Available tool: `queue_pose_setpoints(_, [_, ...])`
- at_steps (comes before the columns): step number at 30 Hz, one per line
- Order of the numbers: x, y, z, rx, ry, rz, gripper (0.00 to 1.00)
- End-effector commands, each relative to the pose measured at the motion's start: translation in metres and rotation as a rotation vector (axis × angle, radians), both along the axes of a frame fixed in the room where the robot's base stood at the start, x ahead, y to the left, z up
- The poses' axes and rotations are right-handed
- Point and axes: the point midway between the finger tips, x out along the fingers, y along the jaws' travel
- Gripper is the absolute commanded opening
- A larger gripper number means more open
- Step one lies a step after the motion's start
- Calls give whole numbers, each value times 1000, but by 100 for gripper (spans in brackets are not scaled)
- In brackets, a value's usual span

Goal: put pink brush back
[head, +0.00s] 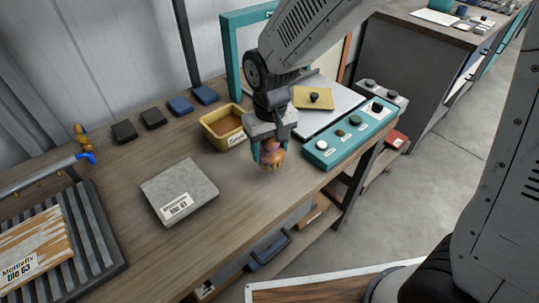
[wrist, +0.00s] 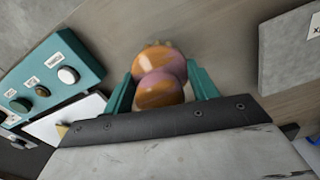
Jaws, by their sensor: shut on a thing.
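My gripper (head: 269,158) points down over the wooden workbench (head: 235,205), its teal fingers shut on a rounded pink-and-orange thing, which I take for the pink brush (head: 270,151). In the wrist view the brush (wrist: 160,92) shows as two bulging lobes between the fingers (wrist: 158,98). Its lower end is close to the bench top; I cannot tell whether it touches. A teal rack (head: 324,160) with labelled round knobs in white, brown and dark tones stands just right of my gripper. It also shows at left in the wrist view (wrist: 80,55).
A yellow bin (head: 207,137) stands behind my gripper to the left. A grey tile (head: 178,185) lies left of it, and blue and black blocks (head: 179,105) line the back. A ribbed tray with a painted tile (head: 97,240) is front left. Bench between grey tile and rack is clear.

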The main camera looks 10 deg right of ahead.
Motion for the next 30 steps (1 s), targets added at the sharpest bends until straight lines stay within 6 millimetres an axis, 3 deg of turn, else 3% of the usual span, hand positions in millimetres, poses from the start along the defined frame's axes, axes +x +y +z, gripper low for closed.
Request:
queue_pose_setpoints(5, [3,0,-9,-1,2,2,33])
queue_pose_setpoints(11, [3,1,-35,-1,2,3,33])
queue_pose_setpoints(22, [3,1,-39,0,0,3,33])
queue_pose_setpoints(23, [3,1,-39,0,0,3,61])
queue_pose_setpoints(25, [3,1,-39,0,0,3,80])
queue_pose_setpoints(30, [3,1,-39,0,0,2,80])
